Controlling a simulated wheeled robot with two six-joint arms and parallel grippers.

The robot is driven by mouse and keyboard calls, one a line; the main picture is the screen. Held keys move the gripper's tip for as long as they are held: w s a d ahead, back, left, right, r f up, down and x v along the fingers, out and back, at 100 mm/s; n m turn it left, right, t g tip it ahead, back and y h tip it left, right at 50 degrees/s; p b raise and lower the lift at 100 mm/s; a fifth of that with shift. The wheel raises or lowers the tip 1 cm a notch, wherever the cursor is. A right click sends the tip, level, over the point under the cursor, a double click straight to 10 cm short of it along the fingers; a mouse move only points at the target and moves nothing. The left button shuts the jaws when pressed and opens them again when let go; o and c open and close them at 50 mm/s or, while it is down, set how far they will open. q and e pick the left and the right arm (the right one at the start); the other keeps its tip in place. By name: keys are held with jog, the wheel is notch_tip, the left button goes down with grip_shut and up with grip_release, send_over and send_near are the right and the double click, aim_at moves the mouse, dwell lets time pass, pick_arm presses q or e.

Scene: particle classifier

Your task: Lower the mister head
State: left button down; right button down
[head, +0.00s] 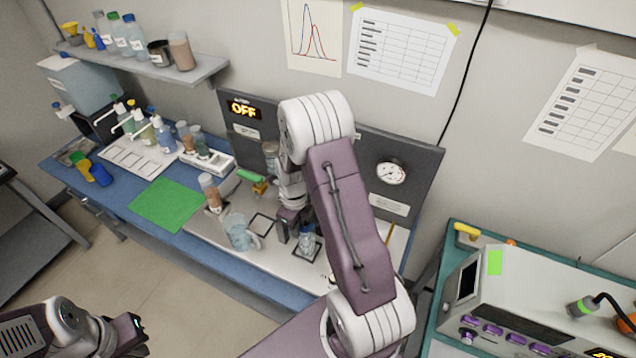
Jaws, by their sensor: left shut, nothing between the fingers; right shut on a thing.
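The classifier's dark panel (412,165) stands at the back of the blue bench, with an orange OFF display and a round gauge. My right arm crosses in front of it. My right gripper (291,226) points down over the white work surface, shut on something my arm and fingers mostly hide. I cannot make out the mister head clearly. A small glass vessel (308,243) stands on a dark-framed square just right of the fingers. A brass valve with a green handle (252,180) is to the left. My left gripper (138,330) is shut and empty at the lower left, away from the bench.
A green mat (170,204), pump bottles and jars are further left. A grey instrument (530,300) stands on the teal table at right. The floor at lower left is clear.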

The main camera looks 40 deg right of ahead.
jog(key=shift+s+a+f+b, duration=0.15)
jog(key=shift+a+f+b, duration=0.15)
jog(key=shift+f, duration=0.2)
jog(key=shift+s+a+f+b, duration=0.1)
jog(key=shift+a+f+b, duration=0.1)
jog(key=shift+f+b, duration=0.2)
jog(key=shift+f, duration=0.1)
jog(key=shift+s+a+f+b, duration=0.1)
jog(key=shift+a+f+b, duration=0.1)
jog(key=shift+f+b, duration=0.3)
jog(key=shift+s+a+f+b, duration=0.15)
jog(key=shift+f+b, duration=0.1)
jog(key=shift+f, duration=0.4)
jog(key=shift+a+f+b, duration=0.25)
jog(key=shift+f+b, duration=0.6)
jog(key=shift+f, duration=0.15)
